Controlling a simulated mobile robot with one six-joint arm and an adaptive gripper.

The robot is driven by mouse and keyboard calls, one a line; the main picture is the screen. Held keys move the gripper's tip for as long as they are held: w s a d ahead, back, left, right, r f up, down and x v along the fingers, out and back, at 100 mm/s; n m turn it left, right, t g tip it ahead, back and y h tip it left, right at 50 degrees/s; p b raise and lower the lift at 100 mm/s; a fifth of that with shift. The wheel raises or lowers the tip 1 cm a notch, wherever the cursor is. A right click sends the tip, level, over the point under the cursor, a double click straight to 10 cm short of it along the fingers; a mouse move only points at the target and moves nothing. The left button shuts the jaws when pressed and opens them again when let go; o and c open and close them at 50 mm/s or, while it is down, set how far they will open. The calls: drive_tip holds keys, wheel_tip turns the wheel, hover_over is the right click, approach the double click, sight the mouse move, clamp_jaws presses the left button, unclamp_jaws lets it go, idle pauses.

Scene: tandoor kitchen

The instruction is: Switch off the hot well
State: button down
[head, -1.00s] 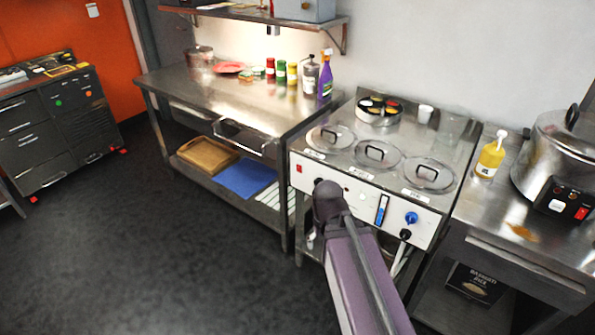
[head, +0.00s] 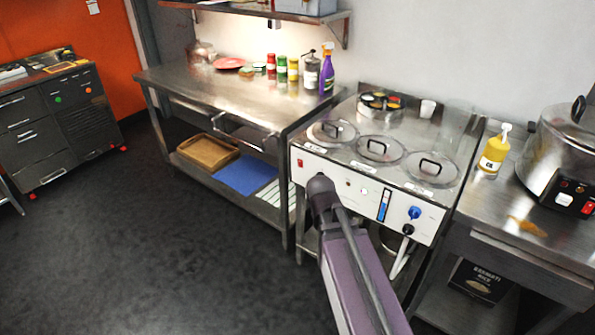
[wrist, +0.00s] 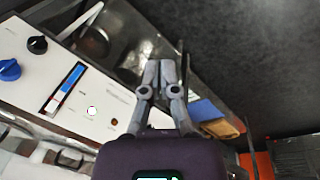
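The hot well (head: 455,190) is a steel counter unit with three clear-lidded wells and a white front panel. A red switch (head: 299,163) is at the panel's left end; whether it is on or off is too small to tell. To the right are a blue strip gauge (head: 384,205), a blue knob (head: 414,212) and a black knob (head: 408,230). In the wrist view the panel (wrist: 25,75) lies at left, with the blue knob (wrist: 9,69); the red switch is not visible there. My gripper (wrist: 160,64) has its fingers together, empty, in front of the panel. My arm hides it in the head view.
A steel table (head: 225,95) with jars and a purple spray bottle (head: 327,70) adjoins at left. At right a counter holds a yellow oil bottle (head: 494,152) and a large cooker (head: 560,150) with its own red switch. The floor (head: 150,240) is clear.

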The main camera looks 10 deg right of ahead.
drive_tip(key=w+d+f+n+t+h+b, duration=0.1)
drive_tip(key=w+d+f+t+h+b, duration=0.1)
drive_tip(key=w+f+h+b, duration=0.45)
drive_tip(key=n+t+h+b, duration=0.5)
drive_tip(key=n+t+b, duration=0.45)
drive_tip(key=b, duration=1.15)
approach(300, 162)
drive_tip(key=s+a+f+m+t, duration=0.1)
drive_tip(key=s+a+f+m, duration=0.1)
drive_tip(key=s+a, duration=0.2)
drive_tip(key=shift+s+t, duration=0.35)
drive_tip(key=shift+s, duration=0.05)
drive_tip(key=shift+w+d+r, duration=0.1)
drive_tip(key=shift+d, duration=0.05)
drive_tip(key=p+x, duration=0.1)
drive_tip(key=x, duration=1.2)
drive_tip(key=shift+w+d+p, duration=0.1)
drive_tip(key=shift+d+p, duration=0.2)
drive_tip(key=shift+p, duration=0.05)
